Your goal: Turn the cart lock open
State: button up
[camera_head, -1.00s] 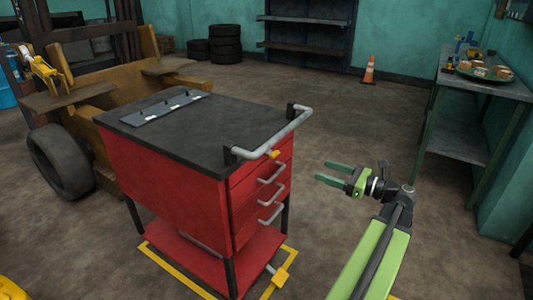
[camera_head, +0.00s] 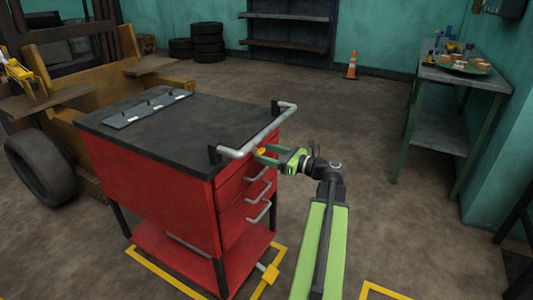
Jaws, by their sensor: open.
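The red cart (camera_head: 150,185) with a black top stands at the left centre. A small orange-yellow knob (camera_head: 261,151), apparently the lock, sits at the top of its drawer side, just under the grey push handle (camera_head: 258,135). My gripper (camera_head: 262,154) is open, its two green fingers pointing left at the knob. The fingertips overlap the knob in the picture; whether they touch it or lie around it I cannot tell. They partly hide the area beside it.
Several grey drawer handles (camera_head: 258,192) stick out below my gripper. A yellow block (camera_head: 270,273) sits low by the cart's foot at the yellow floor frame. A workbench (camera_head: 440,125) stands at the right. Between cart and bench the floor is clear.

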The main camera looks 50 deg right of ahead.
jog(key=shift+w, duration=0.25)
jog(key=shift+c, duration=0.2)
